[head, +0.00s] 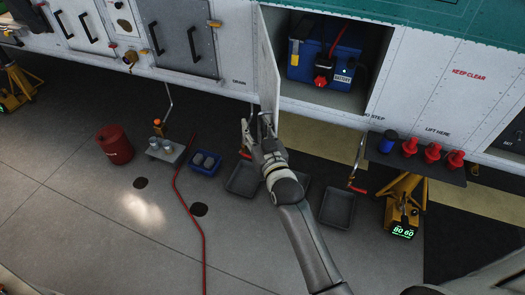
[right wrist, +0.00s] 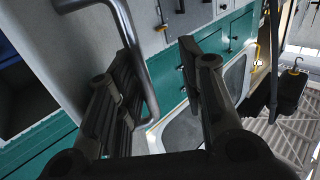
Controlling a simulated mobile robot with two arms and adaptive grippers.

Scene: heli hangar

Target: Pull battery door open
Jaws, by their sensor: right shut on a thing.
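The battery door (head: 268,70) stands swung out from the white side panel, seen nearly edge-on. Behind it the battery bay is open, with a blue battery (head: 341,66) inside. My right gripper (head: 256,122) is at the door's lower outer edge. In the right wrist view, my right gripper (right wrist: 157,42) has its fingers around a bent grey metal handle (right wrist: 139,65), which runs close against the left finger. In the head view the handle is hidden by the door and the gripper. My left gripper is not in view.
A shelf (head: 429,172) with red caps and a blue one juts out at the right, above a yellow jack (head: 403,200). Dark trays (head: 337,207), a blue bin (head: 205,163), a red bucket (head: 115,144) and a red hose (head: 190,215) are on the floor below.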

